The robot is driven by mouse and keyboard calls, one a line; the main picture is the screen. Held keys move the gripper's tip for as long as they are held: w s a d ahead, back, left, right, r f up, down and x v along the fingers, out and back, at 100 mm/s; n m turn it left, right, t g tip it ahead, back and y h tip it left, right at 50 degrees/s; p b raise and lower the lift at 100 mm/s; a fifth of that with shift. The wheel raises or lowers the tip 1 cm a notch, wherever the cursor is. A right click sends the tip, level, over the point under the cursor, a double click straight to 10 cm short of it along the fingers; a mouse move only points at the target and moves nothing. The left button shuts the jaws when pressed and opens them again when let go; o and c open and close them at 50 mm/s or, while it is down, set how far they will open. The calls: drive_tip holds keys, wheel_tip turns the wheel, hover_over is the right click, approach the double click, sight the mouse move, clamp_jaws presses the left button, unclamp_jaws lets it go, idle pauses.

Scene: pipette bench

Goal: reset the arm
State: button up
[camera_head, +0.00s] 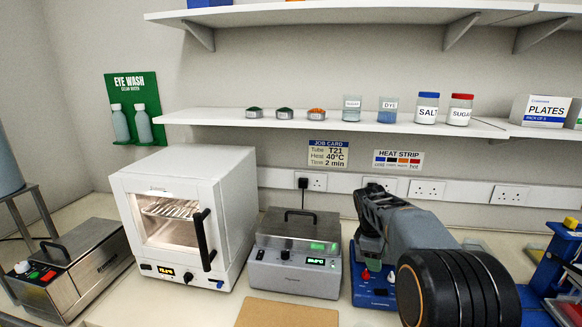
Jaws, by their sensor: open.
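My arm reaches in at the right over the bench, its grey link and black round joint large in front. My gripper (370,238) is at the far end of the arm, dark grey and partly hidden by the arm. It is over a blue device (372,292) with a red knob. It is open, and I see nothing held in it.
A white oven (180,178) with a lit window, a metal bath with a lid (297,267) and a steel box (75,272) stand left of my arm. A brown board (285,314) lies in front. A shelf (250,121) with jars and dishes runs above. Blue equipment (562,262) stands at right.

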drive_tip(key=s+a+m+t+y, duration=0.1)
drive_tip(key=s+a+m, duration=0.1)
drive_tip(key=s, duration=0.5)
drive_tip(key=s+a+r+m+t, duration=0.1)
drive_tip(key=s+a+m+t, duration=0.1)
drive_tip(key=s+m, duration=0.3)
drive_tip(key=s+a+m+t+y, duration=0.1)
drive_tip(key=s+a+m, duration=0.3)
drive_tip(key=s, duration=0.6)
drive_tip(key=shift+s+a+r+t+y, duration=0.2)
drive_tip(key=shift+t+y, duration=0.1)
drive_tip(key=shift+t, duration=0.1)
